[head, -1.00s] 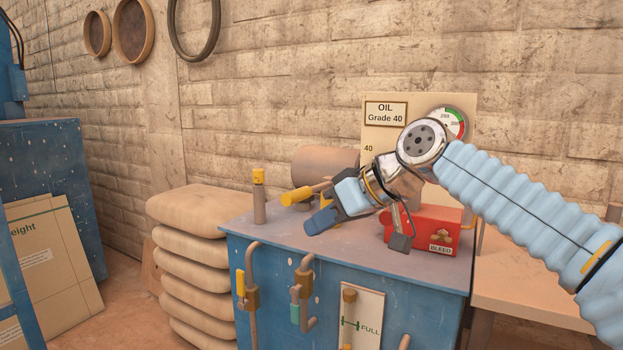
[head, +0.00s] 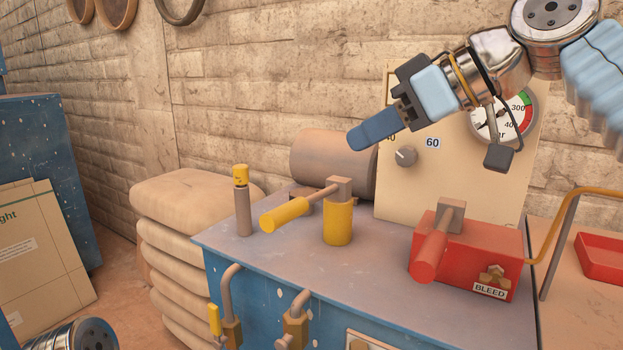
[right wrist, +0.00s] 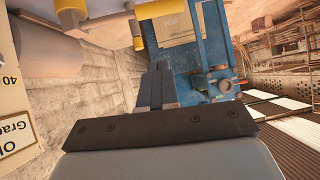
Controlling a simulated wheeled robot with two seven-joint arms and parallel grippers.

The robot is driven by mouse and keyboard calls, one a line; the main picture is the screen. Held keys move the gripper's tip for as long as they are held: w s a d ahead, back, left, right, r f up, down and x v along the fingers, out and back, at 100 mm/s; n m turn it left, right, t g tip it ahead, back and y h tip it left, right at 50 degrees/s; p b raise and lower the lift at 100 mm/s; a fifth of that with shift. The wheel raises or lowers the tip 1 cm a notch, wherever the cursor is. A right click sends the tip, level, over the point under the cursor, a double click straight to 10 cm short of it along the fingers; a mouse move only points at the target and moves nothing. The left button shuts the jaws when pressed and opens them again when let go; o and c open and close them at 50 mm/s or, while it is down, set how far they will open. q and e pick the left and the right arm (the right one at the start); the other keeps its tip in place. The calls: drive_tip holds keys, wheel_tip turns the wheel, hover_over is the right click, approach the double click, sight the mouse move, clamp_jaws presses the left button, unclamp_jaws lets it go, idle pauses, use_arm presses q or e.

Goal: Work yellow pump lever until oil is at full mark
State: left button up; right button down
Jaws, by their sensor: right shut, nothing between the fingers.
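The yellow pump lever (head: 285,214) sticks out to the left from a grey link on a yellow cylinder (head: 338,224) on top of the blue cabinet (head: 225,247). Its handle slopes slightly down to the left. My right gripper (head: 366,132) is shut and empty, up and to the right of the lever, apart from it. Its closed fingers (right wrist: 157,88) also show in the right wrist view, with yellow parts cut off at the top edge. The oil gauge plate (head: 368,341) is cut off at the bottom, so its level and full mark are hidden. My left gripper is out of view.
A red block (head: 466,258) with a red lever and BLEED label stands to the right. A yellow-topped post (head: 242,200) stands left of the lever. A panel (head: 455,185) with knob and dial stands behind. Stacked sacks (head: 185,195) lie left. The cabinet top's front is clear.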

sight(308, 201)
idle(0.3)
drive_tip(key=s+d+f+b+x, duration=0.1)
drive_tip(key=f+x, duration=0.1)
drive_tip(key=x, duration=1.1)
drive_tip(key=shift+d, duration=0.15)
drive_tip(key=shift+f, duration=0.1)
